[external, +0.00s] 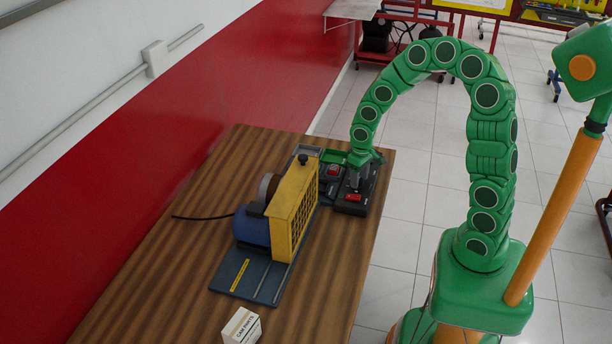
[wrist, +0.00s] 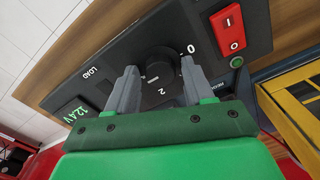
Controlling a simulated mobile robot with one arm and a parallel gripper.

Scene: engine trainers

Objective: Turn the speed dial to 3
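The speed dial (wrist: 158,62) is a round black knob on a dark control panel (wrist: 110,50) in the wrist view. A white "0" is printed at its upper right and a "2" shows below it. My gripper (wrist: 159,68) has one grey finger on each side of the knob, apart from each other. Whether the fingers touch the knob is unclear. In the external view my gripper (external: 358,180) reaches down to the black control box (external: 350,209), and the dial is hidden there.
A red rocker switch (wrist: 229,28) and a green light (wrist: 237,62) sit right of the dial. A green "12.4V" display (wrist: 76,115) is at the left. A yellow-guarded motor (external: 293,210) stands left of the box on the wooden table (external: 335,280). A white carton (external: 241,327) is in front.

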